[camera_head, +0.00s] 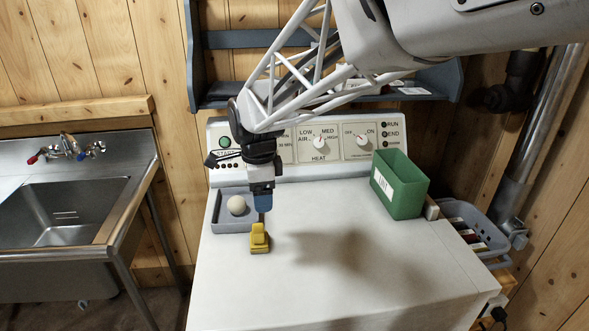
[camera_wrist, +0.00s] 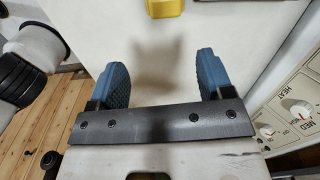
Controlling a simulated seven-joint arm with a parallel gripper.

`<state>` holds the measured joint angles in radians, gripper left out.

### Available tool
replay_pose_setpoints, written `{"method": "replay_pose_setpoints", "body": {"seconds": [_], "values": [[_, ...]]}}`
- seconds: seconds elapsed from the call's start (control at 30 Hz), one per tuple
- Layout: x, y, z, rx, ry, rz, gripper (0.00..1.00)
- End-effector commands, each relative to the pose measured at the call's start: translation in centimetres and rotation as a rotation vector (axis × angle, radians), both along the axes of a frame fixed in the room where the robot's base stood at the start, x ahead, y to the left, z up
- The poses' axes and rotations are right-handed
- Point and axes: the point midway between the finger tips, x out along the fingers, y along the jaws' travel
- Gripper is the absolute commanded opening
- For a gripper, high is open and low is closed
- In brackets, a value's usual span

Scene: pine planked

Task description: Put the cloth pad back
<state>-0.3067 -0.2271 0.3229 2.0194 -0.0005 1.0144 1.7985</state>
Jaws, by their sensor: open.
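A small stepped yellow object (camera_head: 259,240) rests on the white machine top (camera_head: 370,260), a little in front of a grey tray (camera_head: 233,224). It may be the cloth pad; its material is hard to tell. My gripper (camera_head: 263,206) points down with its blue fingertips just behind and above the yellow object. In the wrist view, my gripper (camera_wrist: 166,78) is open, with nothing between its fingers. The yellow object (camera_wrist: 165,7) shows there at the top edge, partly cut off, beyond the fingertips and apart from them.
A pale ball (camera_head: 236,205) sits in the grey tray. A green box (camera_head: 399,185) stands at the back right, beside a blue-grey basket (camera_head: 474,228) holding several items. The control panel (camera_head: 330,142) rises behind. A sink (camera_head: 70,205) is at left. The machine top's front is clear.

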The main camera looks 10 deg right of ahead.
Motion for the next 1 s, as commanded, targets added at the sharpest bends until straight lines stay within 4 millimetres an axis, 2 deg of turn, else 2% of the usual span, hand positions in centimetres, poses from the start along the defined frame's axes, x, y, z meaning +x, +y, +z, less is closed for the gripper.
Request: {"method": "replay_pose_setpoints", "body": {"seconds": [0.27,0.53,0.8,1.0], "values": [[-4.3,-4.8,1.8,0.000,-0.047,0.273,0.74],[-10.1,-9.7,2.9,-0.026,-0.099,0.622,0.74],[-16.2,-13.7,3.0,-0.079,-0.145,0.971,0.74],[-20.5,-15.9,2.3,-0.130,-0.166,1.220,0.74]]}}
